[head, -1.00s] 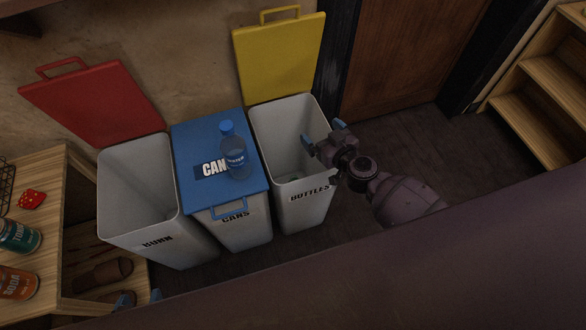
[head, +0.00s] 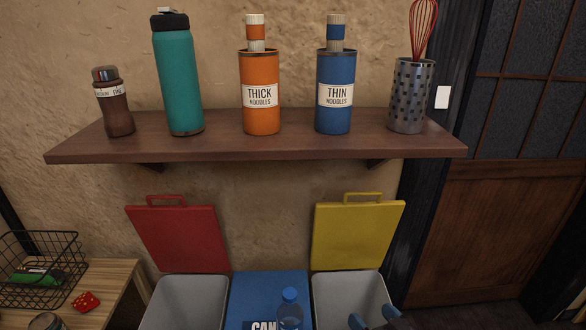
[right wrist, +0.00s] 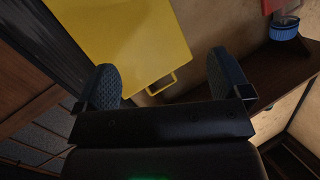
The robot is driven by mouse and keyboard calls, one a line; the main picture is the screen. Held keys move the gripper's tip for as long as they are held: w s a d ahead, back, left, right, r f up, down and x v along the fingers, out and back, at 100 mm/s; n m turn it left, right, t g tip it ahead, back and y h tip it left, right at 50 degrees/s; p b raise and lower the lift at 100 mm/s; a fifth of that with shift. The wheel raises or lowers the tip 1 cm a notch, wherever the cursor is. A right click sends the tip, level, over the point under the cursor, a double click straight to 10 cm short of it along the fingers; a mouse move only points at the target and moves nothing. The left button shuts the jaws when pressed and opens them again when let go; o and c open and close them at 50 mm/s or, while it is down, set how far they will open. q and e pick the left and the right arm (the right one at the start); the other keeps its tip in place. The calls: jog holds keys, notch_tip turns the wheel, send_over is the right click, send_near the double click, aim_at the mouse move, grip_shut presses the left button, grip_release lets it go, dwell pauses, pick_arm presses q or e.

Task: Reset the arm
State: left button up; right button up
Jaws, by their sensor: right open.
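My right gripper (head: 375,318) shows at the bottom edge of the head view, only its blue fingertips in sight, over the right-hand bin (head: 350,293) with the raised yellow lid (head: 357,236). In the right wrist view its two fingers (right wrist: 165,85) stand wide apart with nothing between them. The yellow lid (right wrist: 130,40) lies beyond them there. The rest of the right arm is hidden below the head view. My left gripper is not in view.
A clear bottle with a blue cap (head: 289,310) stands on the closed blue lid (head: 262,290) of the middle bin. The red-lidded bin (head: 185,300) is open at left. A wall shelf (head: 250,148) above holds several containers. A wire basket (head: 40,265) sits on the wooden table.

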jog(key=s+d+g+h+p, duration=0.2)
jog(key=s+d+h, duration=0.1)
jog(key=s, duration=1)
jog(key=s+d+m+g+h+p, duration=0.1)
jog(key=s+d+h, duration=0.3)
jog(key=s, duration=0.9)
jog(key=shift+s+d+f+g+p, duration=0.15)
jog(key=shift+s+d+g+p, duration=0.25)
jog(key=shift+d+p, duration=0.55)
